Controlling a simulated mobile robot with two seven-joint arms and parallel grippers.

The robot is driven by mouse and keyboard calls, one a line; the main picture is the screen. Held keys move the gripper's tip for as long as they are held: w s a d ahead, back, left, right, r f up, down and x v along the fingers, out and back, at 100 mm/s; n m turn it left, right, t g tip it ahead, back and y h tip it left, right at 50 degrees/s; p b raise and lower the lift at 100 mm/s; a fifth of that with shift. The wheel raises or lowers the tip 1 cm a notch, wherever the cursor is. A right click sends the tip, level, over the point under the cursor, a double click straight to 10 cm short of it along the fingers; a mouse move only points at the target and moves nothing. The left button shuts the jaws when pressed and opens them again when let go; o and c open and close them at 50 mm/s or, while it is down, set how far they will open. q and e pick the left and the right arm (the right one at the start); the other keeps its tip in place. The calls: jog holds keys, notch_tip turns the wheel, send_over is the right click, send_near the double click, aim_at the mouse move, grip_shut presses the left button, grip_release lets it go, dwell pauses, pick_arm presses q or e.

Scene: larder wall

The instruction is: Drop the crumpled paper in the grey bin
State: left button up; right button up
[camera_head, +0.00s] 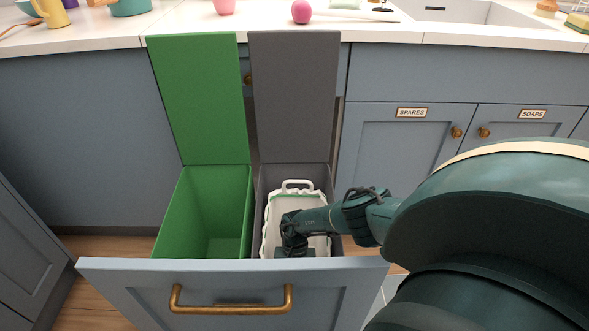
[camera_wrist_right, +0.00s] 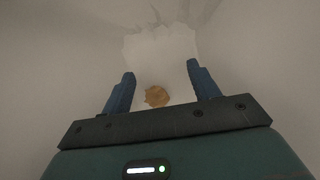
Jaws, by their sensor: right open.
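The grey bin (camera_head: 262,185) stands on the right side of the pulled-out drawer, its grey lid raised behind it. A white bag with a handle (camera_head: 297,184) lines it. My right arm reaches down into it, with the right gripper (camera_head: 294,252) partly hidden behind the drawer front. In the right wrist view the right gripper (camera_wrist_right: 160,75) is open, its fingers apart inside the pale bag. A small orange-brown lump, which looks like the crumpled paper (camera_wrist_right: 157,96), shows between and beyond the fingers, seemingly at the bag's bottom. My left gripper is not in view.
An empty-looking green bin (camera_head: 205,215) with its lid up stands left of the grey one. The drawer front (camera_head: 230,302) with a brass handle is close before me. The counter (camera_head: 385,32) runs behind, above closed cabinets.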

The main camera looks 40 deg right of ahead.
pick_arm(q)
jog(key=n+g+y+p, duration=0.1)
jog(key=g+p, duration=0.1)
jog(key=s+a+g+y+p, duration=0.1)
jog(key=p, duration=0.2)
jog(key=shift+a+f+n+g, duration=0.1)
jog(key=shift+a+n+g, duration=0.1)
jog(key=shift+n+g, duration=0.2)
pick_arm(e)
jog(key=v, duration=1.3)
jog(key=shift+s+a, duration=0.15)
jog(key=shift+s, duration=0.05)
jog(key=shift+r, duration=0.2)
